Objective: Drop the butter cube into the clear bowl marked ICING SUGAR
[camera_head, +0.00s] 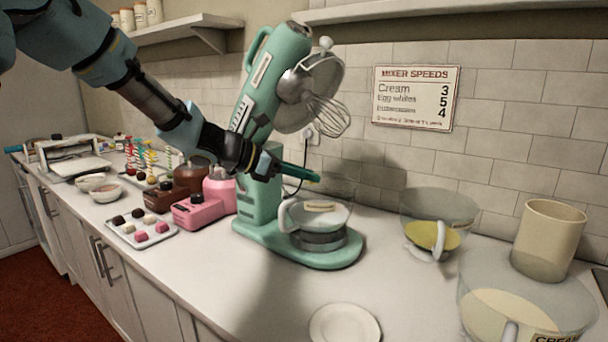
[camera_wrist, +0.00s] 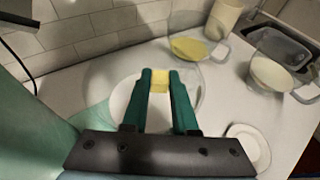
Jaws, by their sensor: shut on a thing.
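My gripper (camera_head: 312,175) is above the clear bowl in the mixer stand, pointing right. In the wrist view its two teal fingers (camera_wrist: 160,88) are shut on the yellow butter cube (camera_wrist: 159,83) at their tips. I cannot make out the cube in the head view. The clear bowl (camera_head: 318,214) under the fingers has a handle at its left and pale white contents. It also shows below the cube in the wrist view (camera_wrist: 122,100). I cannot read ICING SUGAR on any bowl.
The mint mixer (camera_head: 262,120) has its head tilted up, with a whisk (camera_head: 325,112). To the right are a clear bowl with yellow contents (camera_head: 432,236), a bowl marked CREAM (camera_head: 530,305) and a beige canister (camera_head: 548,235). A white plate (camera_head: 344,325) lies in front.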

